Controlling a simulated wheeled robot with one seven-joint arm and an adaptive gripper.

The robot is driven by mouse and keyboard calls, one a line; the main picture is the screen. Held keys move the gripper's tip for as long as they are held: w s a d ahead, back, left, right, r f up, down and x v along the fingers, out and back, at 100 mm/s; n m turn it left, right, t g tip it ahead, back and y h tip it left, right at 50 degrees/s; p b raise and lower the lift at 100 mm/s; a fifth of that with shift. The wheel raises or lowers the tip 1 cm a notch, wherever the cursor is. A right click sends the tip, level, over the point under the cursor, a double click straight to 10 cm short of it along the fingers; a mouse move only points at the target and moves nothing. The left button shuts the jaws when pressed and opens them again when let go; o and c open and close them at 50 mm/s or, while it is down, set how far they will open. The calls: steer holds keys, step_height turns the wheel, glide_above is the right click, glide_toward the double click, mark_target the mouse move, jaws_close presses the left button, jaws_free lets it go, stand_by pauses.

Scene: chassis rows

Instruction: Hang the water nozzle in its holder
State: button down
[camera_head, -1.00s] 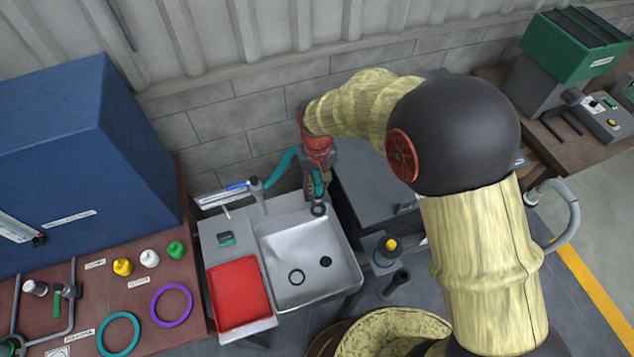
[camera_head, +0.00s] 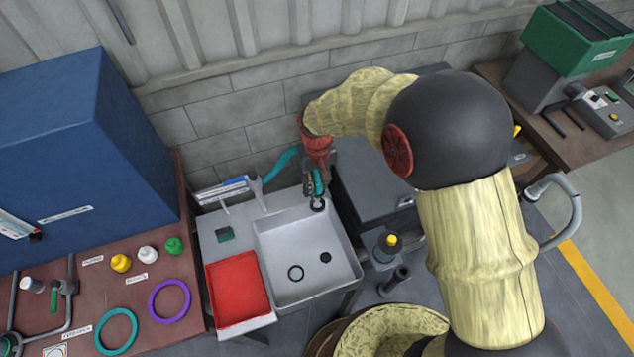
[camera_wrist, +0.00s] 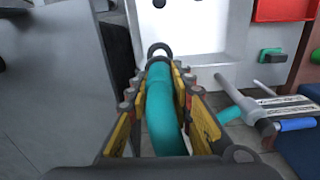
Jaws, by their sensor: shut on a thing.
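The water nozzle is a teal tube with a dark and grey ringed tip (camera_wrist: 158,52); in the head view the tip (camera_head: 317,205) hangs over the sink's back right corner. My gripper (camera_head: 316,186) is shut on the teal body, which lies between the yellow-padded fingers (camera_wrist: 163,88) in the wrist view. The teal hose (camera_head: 280,163) runs left behind the sink. A grey upright fitting (camera_head: 257,187) at the sink's back edge, left of my gripper, looks like the holder; it also shows in the wrist view (camera_wrist: 245,108). Nozzle and fitting are apart.
The metal sink (camera_head: 285,235) is below, with a red tray (camera_head: 238,290) to its left. A dark grey cabinet (camera_head: 375,190) stands close on the right. The block wall (camera_head: 235,125) is behind. A blue cabinet (camera_head: 85,160) stands at left.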

mark_target(317, 174)
steer(key=shift+f+b, duration=2)
steer(key=shift+f, duration=1.5)
steer(key=c, duration=1.5)
jaws_free()
steer(key=shift+r, duration=0.1)
step_height(317, 174, up, 12)
steer(key=shift+f, duration=0.1)
